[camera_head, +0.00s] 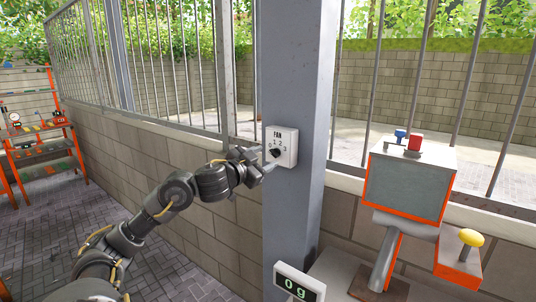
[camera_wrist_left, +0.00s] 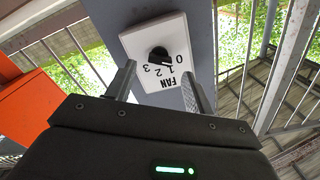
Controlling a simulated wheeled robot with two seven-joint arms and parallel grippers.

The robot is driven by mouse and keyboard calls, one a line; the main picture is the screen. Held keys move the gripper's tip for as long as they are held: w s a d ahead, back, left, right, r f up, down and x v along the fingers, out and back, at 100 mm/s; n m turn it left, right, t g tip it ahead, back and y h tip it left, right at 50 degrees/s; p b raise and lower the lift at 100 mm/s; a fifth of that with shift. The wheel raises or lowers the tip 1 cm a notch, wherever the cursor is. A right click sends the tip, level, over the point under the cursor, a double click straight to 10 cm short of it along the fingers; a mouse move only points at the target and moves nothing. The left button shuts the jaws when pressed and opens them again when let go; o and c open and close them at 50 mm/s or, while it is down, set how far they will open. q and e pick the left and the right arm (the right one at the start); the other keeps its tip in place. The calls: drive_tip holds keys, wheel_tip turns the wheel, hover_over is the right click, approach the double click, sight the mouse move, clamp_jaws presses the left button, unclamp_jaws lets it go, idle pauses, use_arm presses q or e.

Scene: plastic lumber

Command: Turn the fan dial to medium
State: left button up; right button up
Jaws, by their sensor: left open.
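The fan control is a white box (camera_head: 287,140) marked FAN on a grey post, with a black dial (camera_head: 276,152) on its face. In the left wrist view the box (camera_wrist_left: 135,43) appears turned over, with the numbers 0, 1, 2 and 3 around the black dial (camera_wrist_left: 158,54). The dial's exact setting is too small to tell. My left gripper (camera_head: 264,167) is at the box's lower left in the head view. In the wrist view its fingers (camera_wrist_left: 157,82) are open and apart, in front of the box, with the dial between and beyond their tips. My right gripper is not in view.
The grey post (camera_head: 297,80) stands between a brick wall (camera_head: 130,150) and metal railings. At the right is an orange and grey machine (camera_head: 408,185) with red and blue buttons and a yellow knob. A scale display (camera_head: 298,284) sits at the bottom. An orange tool rack stands far left.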

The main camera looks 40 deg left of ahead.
sight(275, 153)
use_arm(q)
drive_tip(key=shift+w+a, duration=0.15)
drive_tip(key=shift+w, duration=1.3)
drive_tip(key=c, duration=1)
